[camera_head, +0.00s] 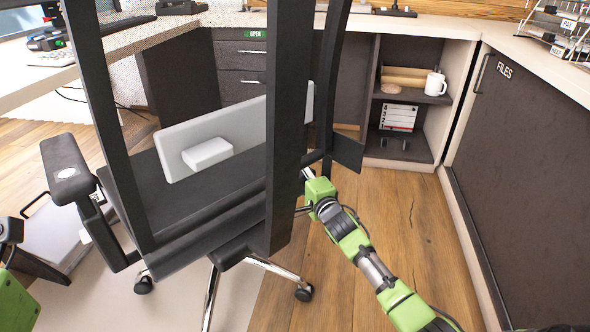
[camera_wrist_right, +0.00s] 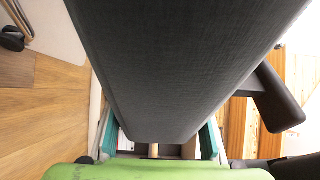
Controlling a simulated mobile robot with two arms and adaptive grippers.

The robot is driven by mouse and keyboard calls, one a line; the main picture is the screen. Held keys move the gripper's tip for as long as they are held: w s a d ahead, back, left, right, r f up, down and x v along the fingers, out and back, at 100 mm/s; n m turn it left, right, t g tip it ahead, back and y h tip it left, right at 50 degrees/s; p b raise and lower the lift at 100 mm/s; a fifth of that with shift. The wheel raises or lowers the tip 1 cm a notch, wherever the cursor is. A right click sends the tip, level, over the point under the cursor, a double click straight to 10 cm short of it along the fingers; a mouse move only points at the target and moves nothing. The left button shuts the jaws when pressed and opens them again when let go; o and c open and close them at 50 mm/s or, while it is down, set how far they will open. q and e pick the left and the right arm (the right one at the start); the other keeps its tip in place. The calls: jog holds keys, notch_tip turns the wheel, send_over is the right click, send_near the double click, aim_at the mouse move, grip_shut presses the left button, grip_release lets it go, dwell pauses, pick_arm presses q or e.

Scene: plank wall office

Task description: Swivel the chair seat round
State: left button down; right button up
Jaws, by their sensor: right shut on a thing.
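The black office chair (camera_head: 280,150) stands close in front of me in the head view, its tall back frame nearest me. Its dark seat (camera_head: 150,180) shows through the frame, with an armrest (camera_head: 66,168) at left and chrome legs on casters below. My right gripper (camera_wrist_right: 158,142) is shut on a dark grey part of the chair (camera_wrist_right: 185,70), between teal finger pads. In the head view its fingertips are mostly hidden at the frame's right post. My left gripper (camera_head: 12,240) is only partly in view at the left edge, apart from the chair; its jaws are unclear.
A light grey panel with a white block (camera_head: 215,140) stands upright at the seat. Desks with drawers (camera_head: 240,82) and an open shelf (camera_head: 405,105) stand behind. A dark FILES cabinet (camera_head: 530,160) lines the right. Wooden floor (camera_head: 400,225) is clear between chair and cabinet.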

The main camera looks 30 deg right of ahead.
jog(key=o, duration=1.6)
jog(key=shift+s, duration=0.1)
jog(key=s, duration=1.1)
jog(key=shift+s+a, duration=0.15)
jog(key=shift+s, duration=0.25)
